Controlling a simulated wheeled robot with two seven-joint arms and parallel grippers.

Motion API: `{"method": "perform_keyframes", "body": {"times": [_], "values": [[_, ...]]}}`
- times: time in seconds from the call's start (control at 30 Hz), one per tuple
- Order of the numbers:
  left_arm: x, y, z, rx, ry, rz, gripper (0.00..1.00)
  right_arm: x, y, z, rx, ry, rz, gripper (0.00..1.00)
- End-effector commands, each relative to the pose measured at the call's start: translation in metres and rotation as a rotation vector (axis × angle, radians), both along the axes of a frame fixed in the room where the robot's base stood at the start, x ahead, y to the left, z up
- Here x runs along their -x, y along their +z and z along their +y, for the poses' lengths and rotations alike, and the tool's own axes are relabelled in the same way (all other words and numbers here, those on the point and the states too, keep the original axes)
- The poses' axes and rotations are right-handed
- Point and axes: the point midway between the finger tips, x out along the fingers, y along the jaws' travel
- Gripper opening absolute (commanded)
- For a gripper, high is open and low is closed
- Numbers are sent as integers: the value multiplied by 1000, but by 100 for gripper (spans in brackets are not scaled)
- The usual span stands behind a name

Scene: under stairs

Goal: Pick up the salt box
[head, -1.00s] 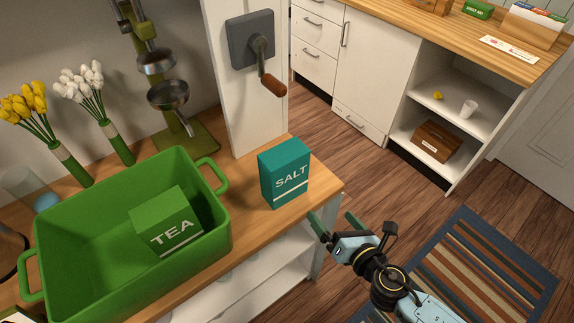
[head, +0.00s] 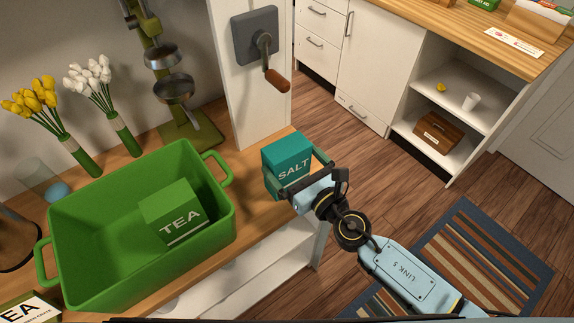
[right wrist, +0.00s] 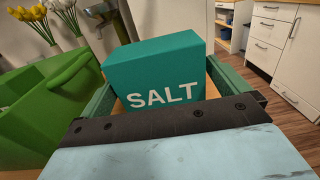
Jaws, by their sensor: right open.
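The teal salt box (head: 287,158) stands upright near the right end of the wooden counter. In the right wrist view the salt box (right wrist: 155,70) sits between the two green fingers, its lettered front facing my palm. My right gripper (head: 298,170) is open around the box, one finger on each side. Whether the fingers touch the box cannot be told. The gripper hides the lower part of the box in the head view. My left gripper is not in view.
A green crate (head: 60,250) with a tea box (head: 174,212) in it stands left of the salt box. A white post with a crank (head: 272,62) rises behind. A green juicer (head: 183,128) stands at the back. The counter's right edge is close by.

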Motion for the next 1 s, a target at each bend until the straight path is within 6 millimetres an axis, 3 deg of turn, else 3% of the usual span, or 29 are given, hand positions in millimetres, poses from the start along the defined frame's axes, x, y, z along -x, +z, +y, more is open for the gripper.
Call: {"method": "perform_keyframes", "body": {"times": [0.23, 0.57, 0.87, 1.0], "values": [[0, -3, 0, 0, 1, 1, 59, -30, -2, 22, -2, 0, -1, 100], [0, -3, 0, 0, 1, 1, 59, -34, -2, 25, -1, 0, 0, 99], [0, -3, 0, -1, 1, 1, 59, -34, -2, 25, -1, 0, 0, 59], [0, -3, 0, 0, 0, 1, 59, -35, -1, 25, -2, 0, -2, 57]]}}
